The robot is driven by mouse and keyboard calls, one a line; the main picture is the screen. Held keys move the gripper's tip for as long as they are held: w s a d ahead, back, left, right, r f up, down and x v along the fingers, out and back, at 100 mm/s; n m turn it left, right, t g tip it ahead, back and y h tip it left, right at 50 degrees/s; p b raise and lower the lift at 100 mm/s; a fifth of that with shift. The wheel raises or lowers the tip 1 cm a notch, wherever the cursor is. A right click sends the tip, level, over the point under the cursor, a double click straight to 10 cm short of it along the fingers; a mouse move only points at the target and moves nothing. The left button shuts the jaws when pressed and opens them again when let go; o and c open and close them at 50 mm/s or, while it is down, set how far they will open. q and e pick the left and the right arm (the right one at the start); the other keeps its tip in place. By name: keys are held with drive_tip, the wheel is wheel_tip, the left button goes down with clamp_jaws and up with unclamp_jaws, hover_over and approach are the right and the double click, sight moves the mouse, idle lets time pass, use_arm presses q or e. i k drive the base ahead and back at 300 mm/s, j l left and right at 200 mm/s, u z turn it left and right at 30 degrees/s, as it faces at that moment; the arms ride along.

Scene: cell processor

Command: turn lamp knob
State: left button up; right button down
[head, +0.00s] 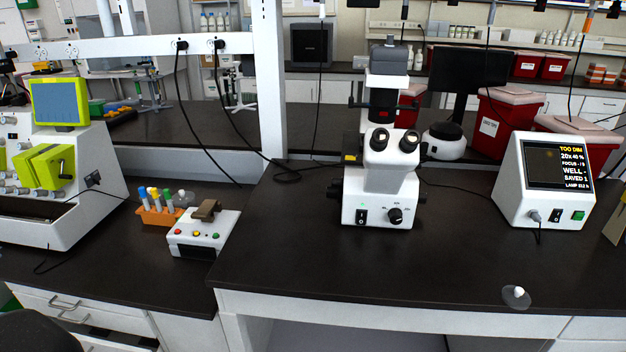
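A white microscope (385,172) stands upright on the dark bench in the middle of the head view. A round black knob (396,215) sits on the front of its base, at the right, with small markings around it; I take it for the lamp knob. A black rocker switch (361,217) is on the same face, at the left. Neither of my grippers shows in this view.
The bench top (300,250) in front of the microscope is clear. A small clear disc with a white knob (516,295) lies near the right front edge. A white control box (203,235) and an orange tube rack (160,214) stand at the left. Black cables (288,175) lie behind.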

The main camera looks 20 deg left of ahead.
sight(335, 182)
drive_tip(key=j, duration=1.3)
